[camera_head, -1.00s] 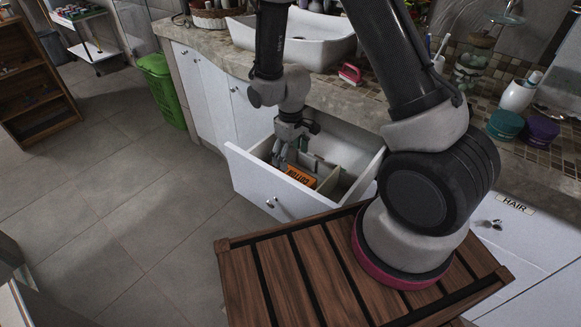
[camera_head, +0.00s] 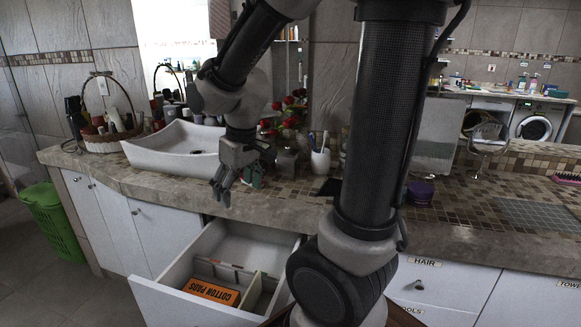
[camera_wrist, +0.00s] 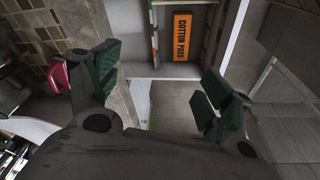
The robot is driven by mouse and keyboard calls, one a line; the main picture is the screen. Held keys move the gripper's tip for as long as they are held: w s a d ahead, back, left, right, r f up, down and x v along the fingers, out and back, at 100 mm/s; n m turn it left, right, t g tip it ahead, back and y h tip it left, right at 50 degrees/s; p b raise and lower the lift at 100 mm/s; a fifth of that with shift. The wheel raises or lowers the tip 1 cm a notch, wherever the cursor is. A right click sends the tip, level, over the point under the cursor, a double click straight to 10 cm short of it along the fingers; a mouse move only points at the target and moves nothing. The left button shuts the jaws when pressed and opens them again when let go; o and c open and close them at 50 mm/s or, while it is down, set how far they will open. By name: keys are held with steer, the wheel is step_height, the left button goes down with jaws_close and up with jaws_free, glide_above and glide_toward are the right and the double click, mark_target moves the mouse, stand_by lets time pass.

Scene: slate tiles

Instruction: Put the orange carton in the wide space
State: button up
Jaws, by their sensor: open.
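The orange carton (camera_head: 212,291), lettered "COTTON PADS", lies in the front-left compartment of the open white drawer (camera_head: 172,304). A divider (camera_head: 250,290) stands to its right, with a narrower compartment beyond it. The carton also shows at the top of the wrist view (camera_wrist: 182,37). My gripper (camera_head: 236,189) is open and empty, well above the drawer and near the counter's front edge. It does not touch the carton. In the wrist view its green-padded fingers (camera_wrist: 160,80) are spread wide apart.
A white basin (camera_head: 170,147) and a basket (camera_head: 110,135) stand on the stone counter, left of my gripper. A cup with toothbrushes (camera_head: 320,160) and a purple jar (camera_head: 420,192) are to the right. A green bin (camera_head: 50,220) stands on the floor at left.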

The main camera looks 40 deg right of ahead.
steer(key=s+d+r+m+t, duration=0.1)
steer(key=s+d+r, duration=0.1)
steer(key=s+r, duration=0.2)
steer(key=s+d+r+m, duration=0.1)
steer(key=s+d+r, duration=0.2)
steer(key=s, duration=0.6)
steer(key=shift+s+d+r+m+t, duration=0.15)
steer(key=shift+s+r+m+t, duration=0.25)
steer(key=shift+r, duration=0.55)
steer(key=shift+w, duration=0.1)
